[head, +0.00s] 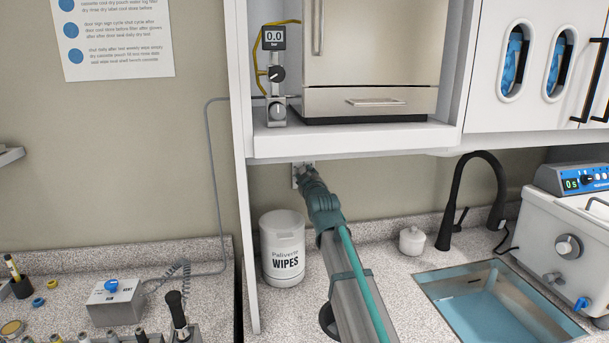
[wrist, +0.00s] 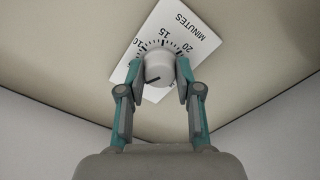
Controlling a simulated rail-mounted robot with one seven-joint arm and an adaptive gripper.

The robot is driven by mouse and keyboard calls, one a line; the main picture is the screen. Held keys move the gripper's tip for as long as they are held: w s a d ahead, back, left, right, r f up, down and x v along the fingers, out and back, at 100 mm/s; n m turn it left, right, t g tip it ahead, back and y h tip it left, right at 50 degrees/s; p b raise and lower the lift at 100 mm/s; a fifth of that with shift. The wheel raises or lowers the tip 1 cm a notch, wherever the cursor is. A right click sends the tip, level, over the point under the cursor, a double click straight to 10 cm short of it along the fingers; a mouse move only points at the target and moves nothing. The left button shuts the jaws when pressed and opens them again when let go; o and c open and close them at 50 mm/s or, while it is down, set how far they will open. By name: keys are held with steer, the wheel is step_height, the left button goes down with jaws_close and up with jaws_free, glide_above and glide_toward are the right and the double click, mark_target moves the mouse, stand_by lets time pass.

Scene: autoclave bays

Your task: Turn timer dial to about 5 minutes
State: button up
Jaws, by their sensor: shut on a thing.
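The timer dial is a round white knob (wrist: 159,66) with a dark pointer line, on a white scale plate (wrist: 199,37) on the wall. The plate reads "MINUTES", with 10, 15 and 20 visible; lower numbers are hidden by the knob and fingers. The pointer line lies on the knob's lower side, toward the lower left in the wrist view. My gripper (wrist: 160,70) is shut on the knob, one finger on each side. In the head view, my gripper (head: 308,178) reaches the wall plate (head: 296,170) under the cabinet and hides most of it.
The cabinet's underside and shelf edge (head: 350,142) sit just above my arm. A wipes tub (head: 283,250) stands left of the arm. A small white jar (head: 412,241), a black faucet (head: 447,215) and a sink (head: 500,305) are to the right.

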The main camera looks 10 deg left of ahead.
steer(key=shift+m, duration=0.5)
steer(key=shift+b, duration=0.3)
steer(key=shift+m, duration=0.5)
steer(key=shift+m, duration=0.5)
steer(key=shift+b, duration=0.3)
steer(key=shift+m, duration=0.5)
